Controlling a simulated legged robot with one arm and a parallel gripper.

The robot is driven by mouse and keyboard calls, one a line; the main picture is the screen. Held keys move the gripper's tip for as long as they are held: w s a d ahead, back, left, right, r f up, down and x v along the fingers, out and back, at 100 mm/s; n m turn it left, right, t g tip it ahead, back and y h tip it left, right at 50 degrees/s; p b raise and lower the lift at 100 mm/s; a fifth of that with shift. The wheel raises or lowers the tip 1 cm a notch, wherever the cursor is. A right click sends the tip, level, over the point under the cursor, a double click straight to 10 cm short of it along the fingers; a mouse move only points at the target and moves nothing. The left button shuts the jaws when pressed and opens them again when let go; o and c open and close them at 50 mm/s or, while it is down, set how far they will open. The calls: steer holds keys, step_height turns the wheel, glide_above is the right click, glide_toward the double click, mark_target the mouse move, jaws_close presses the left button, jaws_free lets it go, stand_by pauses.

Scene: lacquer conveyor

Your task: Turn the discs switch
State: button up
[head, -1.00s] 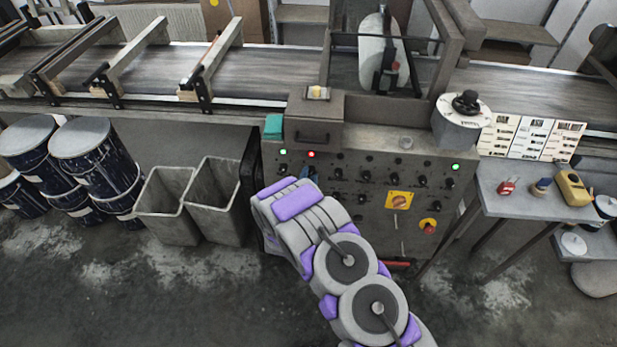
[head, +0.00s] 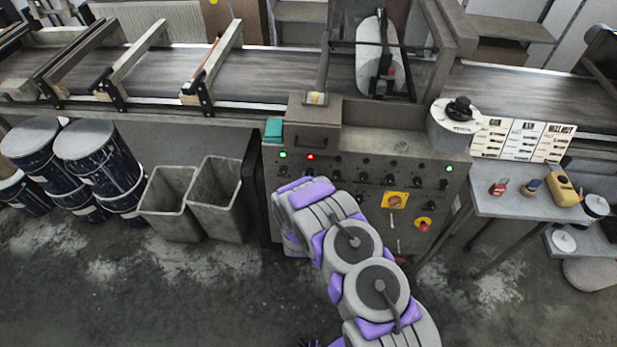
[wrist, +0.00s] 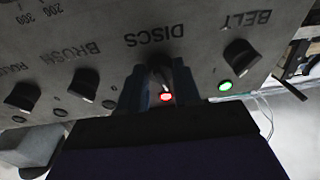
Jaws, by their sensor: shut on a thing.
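The discs switch (wrist: 158,66) is a dark knob beneath the upside-down DISCS label in the wrist view. My gripper (wrist: 159,80) has one finger on each side of it and is shut on it. A lit red lamp (wrist: 166,97) shows between the fingers, and also on the control panel in the head view (head: 310,157). In the head view my arm covers the gripper and this switch. The knob's exact angle is hard to tell, as the fingers partly hide it.
The belt switch (wrist: 242,55) with a lit green lamp (wrist: 225,86) and the brush switch (wrist: 84,85) flank the discs switch. On the panel are a yellow-backed rotary switch (head: 395,201) and a red button (head: 423,225). Grey bins (head: 216,200) stand left, a side table (head: 500,206) right.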

steer(key=shift+n+y, duration=0.4)
steer(key=shift+n, duration=1.4)
steer(key=shift+r, duration=0.1)
steer(key=o, duration=1)
steer(key=shift+o, duration=0.2)
steer(key=s+d+p, duration=0.1)
steer(key=s+p, duration=0.3)
steer(key=s, duration=1.3)
steer(key=shift+d, duration=0.15)
steer(key=shift+s, duration=0.1)
